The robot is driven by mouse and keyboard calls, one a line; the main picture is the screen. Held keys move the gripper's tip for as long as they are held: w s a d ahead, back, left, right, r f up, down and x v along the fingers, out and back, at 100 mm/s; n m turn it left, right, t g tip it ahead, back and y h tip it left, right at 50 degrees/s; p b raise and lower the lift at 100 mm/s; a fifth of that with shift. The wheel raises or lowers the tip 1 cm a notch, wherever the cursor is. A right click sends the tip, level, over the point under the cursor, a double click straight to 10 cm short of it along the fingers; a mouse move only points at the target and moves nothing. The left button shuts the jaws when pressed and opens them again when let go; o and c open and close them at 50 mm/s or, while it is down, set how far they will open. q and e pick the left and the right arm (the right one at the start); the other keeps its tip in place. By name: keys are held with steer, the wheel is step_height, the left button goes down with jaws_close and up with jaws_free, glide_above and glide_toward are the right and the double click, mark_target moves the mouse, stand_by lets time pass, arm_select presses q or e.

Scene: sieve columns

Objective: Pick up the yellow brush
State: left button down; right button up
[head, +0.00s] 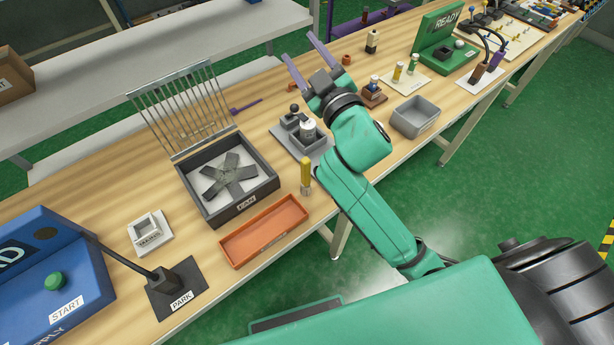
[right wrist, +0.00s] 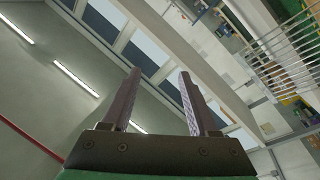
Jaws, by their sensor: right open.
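The yellow brush (head: 306,174) stands upright on the wooden table (head: 90,204), just right of the fan box and above the orange tray's right end. Its handle is yellow and its lower end is pale brown. My right gripper (head: 304,61) is open and empty, raised over the back of the table, up and beyond the brush. In the right wrist view my right gripper (right wrist: 158,95) has its two fingers apart with nothing between them, and the camera faces the ceiling and wall. My left gripper is not in view.
A dark box labelled FAN (head: 247,198), an orange tray (head: 262,230) and a grey fixture (head: 297,146) stand close around the brush. A metal rack (head: 185,110) rises behind the box. A blue START panel (head: 50,270) is at left; a grey bin (head: 414,117) is at right.

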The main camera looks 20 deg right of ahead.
steer(key=s+a+r+n+y, duration=0.2)
steer(key=a+r+n+y, duration=0.6)
steer(key=r+y, duration=0.1)
steer(key=s+a+n+g+y, duration=0.8)
steer(key=s+a+n+g, duration=0.3)
steer(key=a+n+g, duration=0.75)
steer(key=n+h, duration=0.5)
steer(key=h, duration=1.5)
glide_above(306, 172)
steer(key=w, duration=0.1)
steer(key=shift+g, duration=0.45)
steer(key=f, duration=1.8)
steer(key=shift+d+f, duration=0.25)
steer(key=shift+d, duration=0.05)
step_height(306, 172, down, 14)
steer(key=p, duration=0.4)
steer(key=shift+a+r+p, duration=0.1)
steer(key=shift+p, duration=0.2)
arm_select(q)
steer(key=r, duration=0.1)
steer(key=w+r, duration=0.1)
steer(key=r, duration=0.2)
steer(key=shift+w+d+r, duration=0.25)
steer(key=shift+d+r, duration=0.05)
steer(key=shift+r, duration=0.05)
arm_select(e)
jaws_close()
